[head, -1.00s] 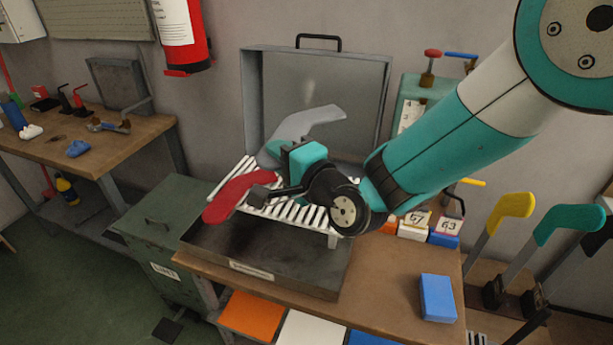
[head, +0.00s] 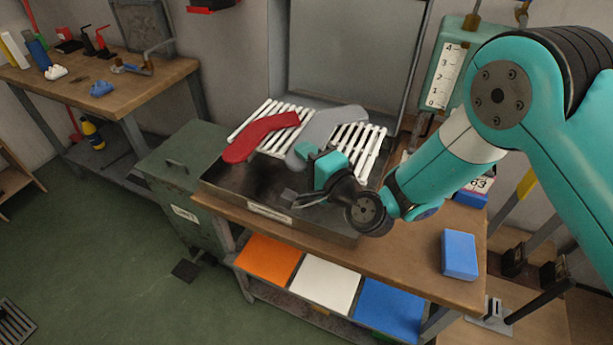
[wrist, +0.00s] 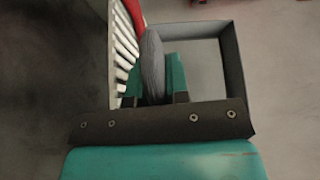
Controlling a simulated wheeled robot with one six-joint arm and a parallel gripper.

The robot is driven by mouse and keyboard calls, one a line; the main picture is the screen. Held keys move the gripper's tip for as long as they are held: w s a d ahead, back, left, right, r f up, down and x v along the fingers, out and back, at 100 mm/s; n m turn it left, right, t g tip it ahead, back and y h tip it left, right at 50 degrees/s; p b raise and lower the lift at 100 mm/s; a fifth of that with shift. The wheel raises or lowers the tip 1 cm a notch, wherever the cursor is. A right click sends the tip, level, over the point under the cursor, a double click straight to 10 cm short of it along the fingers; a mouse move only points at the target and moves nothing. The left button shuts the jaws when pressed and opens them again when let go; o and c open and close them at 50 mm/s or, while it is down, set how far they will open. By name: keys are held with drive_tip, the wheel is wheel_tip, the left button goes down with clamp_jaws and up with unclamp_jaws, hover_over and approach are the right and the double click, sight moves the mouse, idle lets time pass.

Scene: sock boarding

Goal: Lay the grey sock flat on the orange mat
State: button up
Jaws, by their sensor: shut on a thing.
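The grey sock (head: 333,122) shows above the slatted white rack, with its far end pointing back and right. My gripper (head: 304,152) is shut on the sock's near end. In the wrist view the grey sock (wrist: 152,60) stands out between the teal fingers (wrist: 160,82). I cannot tell whether the sock touches the rack. The orange mat (head: 268,260) lies flat and bare on the lower shelf of the bench, below and left of my gripper.
A red sock (head: 262,135) lies on the left of the white rack (head: 365,145), in an open metal case (head: 240,190). A white mat (head: 325,284) and a blue mat (head: 388,306) lie right of the orange one. A blue block (head: 459,254) stands on the bench top (head: 400,262).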

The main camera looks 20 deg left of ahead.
drive_tip(key=shift+f+b, duration=0.3)
drive_tip(key=shift+f, duration=2.15)
drive_tip(key=shift+f+b, duration=0.3)
drive_tip(key=o, duration=0.7)
drive_tip(key=shift+r, duration=0.1)
drive_tip(key=shift+p, duration=0.35)
